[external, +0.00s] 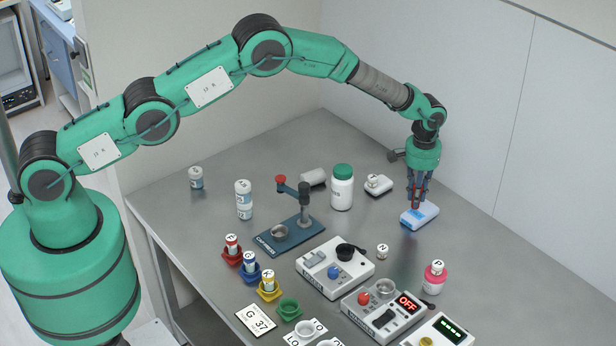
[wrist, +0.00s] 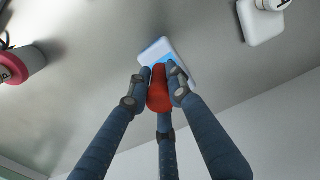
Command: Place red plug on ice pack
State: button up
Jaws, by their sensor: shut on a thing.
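The ice pack (external: 426,219) is a small white and blue block lying on the table at the right. It also shows in the wrist view (wrist: 152,50), partly hidden behind my fingers. The red plug (wrist: 159,92) is between my fingers in the wrist view. My gripper (external: 417,203) is shut on the red plug and points down over the ice pack. The plug's lower end is at or just above the pack; I cannot tell whether they touch.
A white box with a round-topped piece (external: 378,184) stands left of the ice pack, near a green-capped white bottle (external: 342,188). A pink bottle (external: 435,278) and devices with buttons (external: 335,266) stand nearer the front. The table right of the pack is clear up to the wall.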

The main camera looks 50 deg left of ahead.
jog(key=shift+f, duration=1.45)
jog(key=shift+f, duration=0.1)
jog(key=o, duration=0.6)
jog(key=shift+o, duration=0.2)
jog(key=shift+r, duration=6.15)
